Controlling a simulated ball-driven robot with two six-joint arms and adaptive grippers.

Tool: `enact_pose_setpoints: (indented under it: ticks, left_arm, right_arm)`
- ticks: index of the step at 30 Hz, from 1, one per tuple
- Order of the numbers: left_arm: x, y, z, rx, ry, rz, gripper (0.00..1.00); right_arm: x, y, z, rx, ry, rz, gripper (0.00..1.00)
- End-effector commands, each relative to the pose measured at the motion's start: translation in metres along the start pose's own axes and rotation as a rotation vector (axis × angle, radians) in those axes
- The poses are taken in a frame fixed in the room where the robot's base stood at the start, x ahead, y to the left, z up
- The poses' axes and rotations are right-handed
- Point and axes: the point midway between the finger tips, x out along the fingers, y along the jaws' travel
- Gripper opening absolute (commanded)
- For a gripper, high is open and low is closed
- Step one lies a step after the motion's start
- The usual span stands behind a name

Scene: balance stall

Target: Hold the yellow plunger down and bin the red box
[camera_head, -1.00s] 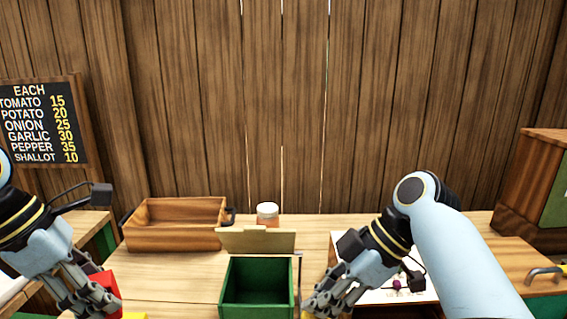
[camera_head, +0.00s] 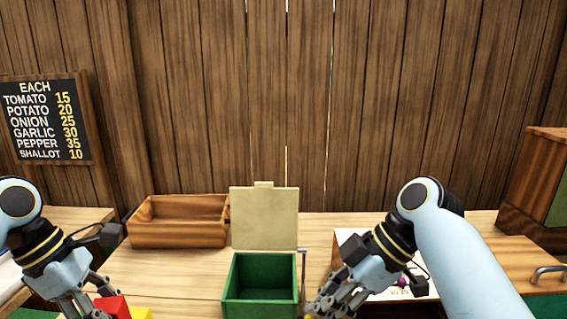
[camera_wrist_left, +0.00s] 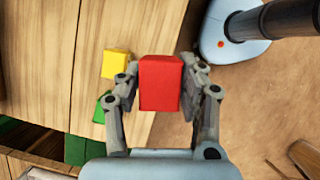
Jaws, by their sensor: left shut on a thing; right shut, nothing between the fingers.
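The red box (camera_head: 113,307) is held in my left gripper (camera_head: 90,303) at the bottom left of the head view. In the left wrist view, the red box (camera_wrist_left: 160,84) sits between both fingers. The green bin (camera_head: 260,258) stands open at the bottom middle, its cream lid (camera_head: 264,218) raised upright. My right gripper (camera_head: 318,308) is shut and empty, low and just right of the bin. A sliver of yellow, probably the plunger (camera_head: 309,316), shows at its fingertips; the rest is hidden or out of frame.
A yellow block (camera_head: 141,313) lies close to the red box; it also shows in the left wrist view (camera_wrist_left: 116,64), with a green block (camera_wrist_left: 102,107). A wooden crate (camera_head: 180,238) stands behind, left of the bin. Bare table lies between crate and bin.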

Motion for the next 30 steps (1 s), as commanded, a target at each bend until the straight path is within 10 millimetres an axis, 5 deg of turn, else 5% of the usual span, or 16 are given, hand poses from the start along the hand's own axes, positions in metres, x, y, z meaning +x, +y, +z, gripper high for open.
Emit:
enact_pose_setpoints:
  ticks: [8,18,24,30]
  left_arm:
    - [0.032,0.044,0.084,0.25,-0.012,-0.1,0.04]
    - [0.002,0.079,0.229,0.445,-0.005,-0.179,0.04]
    - [-0.022,0.089,0.263,0.463,-0.002,-0.191,0.04]
    - [-0.017,0.093,0.263,0.461,-0.002,-0.194,0.04]
  right_arm:
    - [0.001,0.0,0.0,0.001,0.0,-0.001,0.0]
    - [0.0,0.0,0.001,0.001,-0.001,-0.001,0.0]
    - [0.001,0.0,0.001,0.001,-0.001,-0.001,0.0]
    - [0.001,-0.001,0.001,0.001,0.0,-0.002,0.0]
